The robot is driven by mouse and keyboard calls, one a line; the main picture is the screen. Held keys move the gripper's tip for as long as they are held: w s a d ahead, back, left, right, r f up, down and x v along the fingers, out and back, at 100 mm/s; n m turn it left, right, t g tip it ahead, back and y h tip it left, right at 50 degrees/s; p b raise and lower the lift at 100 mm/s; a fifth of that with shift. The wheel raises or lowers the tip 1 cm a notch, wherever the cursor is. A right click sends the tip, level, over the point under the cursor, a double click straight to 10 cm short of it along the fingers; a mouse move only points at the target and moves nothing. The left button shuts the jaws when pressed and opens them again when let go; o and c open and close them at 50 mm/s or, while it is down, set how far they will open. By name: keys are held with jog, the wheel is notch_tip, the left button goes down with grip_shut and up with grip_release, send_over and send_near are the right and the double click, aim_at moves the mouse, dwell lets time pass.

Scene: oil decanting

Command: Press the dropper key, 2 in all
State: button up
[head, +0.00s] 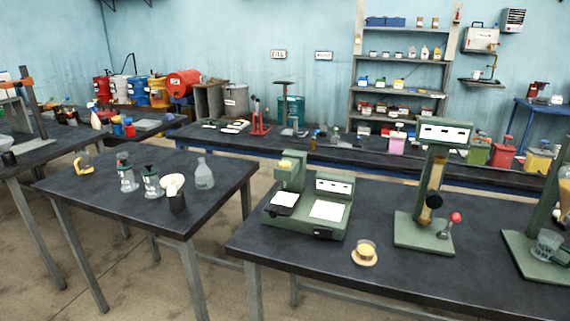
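No part labelled as the dropper key can be made out at this size. A green bench device (308,232) stands on the dark table at the centre right. Its short post (290,172) carries a yellowish part (285,164) above a white pad (284,199) at left. A second white pad (326,210) lies on the device's right, below a panel (334,187) with small white windows. A small cup of amber liquid (366,250) on a pale round base stands on the table right of the device. My gripper is not in view.
A green stand (424,231) with an amber column and a red-knobbed lever (448,225) stands farther right; another green stand (540,256) is at the right edge. A floor gap separates the two tables.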

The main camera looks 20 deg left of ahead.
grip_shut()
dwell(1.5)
